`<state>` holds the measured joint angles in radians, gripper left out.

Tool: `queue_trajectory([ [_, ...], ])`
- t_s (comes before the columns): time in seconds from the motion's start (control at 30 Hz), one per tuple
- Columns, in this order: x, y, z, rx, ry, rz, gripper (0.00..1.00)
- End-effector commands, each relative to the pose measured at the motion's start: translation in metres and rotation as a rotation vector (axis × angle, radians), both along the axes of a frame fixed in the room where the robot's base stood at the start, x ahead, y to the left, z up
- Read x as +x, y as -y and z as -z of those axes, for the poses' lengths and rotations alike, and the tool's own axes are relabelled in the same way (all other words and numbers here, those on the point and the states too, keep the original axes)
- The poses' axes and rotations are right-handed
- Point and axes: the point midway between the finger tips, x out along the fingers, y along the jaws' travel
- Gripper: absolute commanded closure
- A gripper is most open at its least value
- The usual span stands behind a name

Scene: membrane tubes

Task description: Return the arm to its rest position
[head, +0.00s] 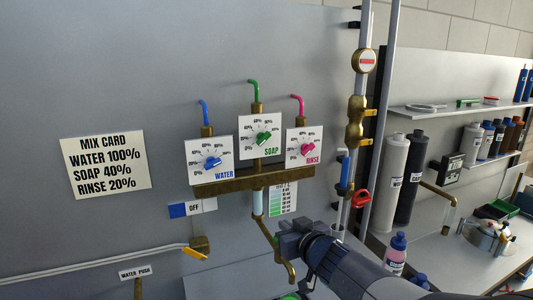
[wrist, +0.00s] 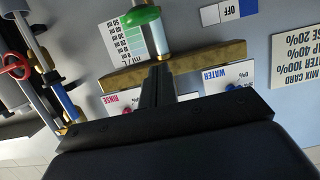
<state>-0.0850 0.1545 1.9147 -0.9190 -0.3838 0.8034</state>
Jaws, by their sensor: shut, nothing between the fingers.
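My gripper (head: 282,238) is in front of the wall panel in the head view, below the brass dial bar (head: 250,178) and beside the brass spout. In the wrist view my gripper (wrist: 160,72) shows as two dark fingers pressed together, with nothing between them. That view is upside down, and the fingertips overlap the brass bar (wrist: 205,60) in the picture. I cannot tell whether they touch it. My arm reaches in from the lower right of the head view.
Water (head: 209,160), soap (head: 260,137) and rinse (head: 304,148) dials sit above the bar. A mix card (head: 105,163) is at left. A red-handled valve (head: 361,199) and brass pipe stand at right. Filter cylinders (head: 395,180) stand behind.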

Motion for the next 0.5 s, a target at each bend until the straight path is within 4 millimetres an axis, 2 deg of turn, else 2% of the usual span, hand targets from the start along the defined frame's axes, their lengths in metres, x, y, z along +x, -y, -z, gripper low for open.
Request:
queue_trajectory([
  [0.2,-0.027,0.012,-0.01,0.0,0.003,0.003,1.0],
  [0.5,-0.039,0.016,-0.012,0.001,0.002,0.001,1.0],
])
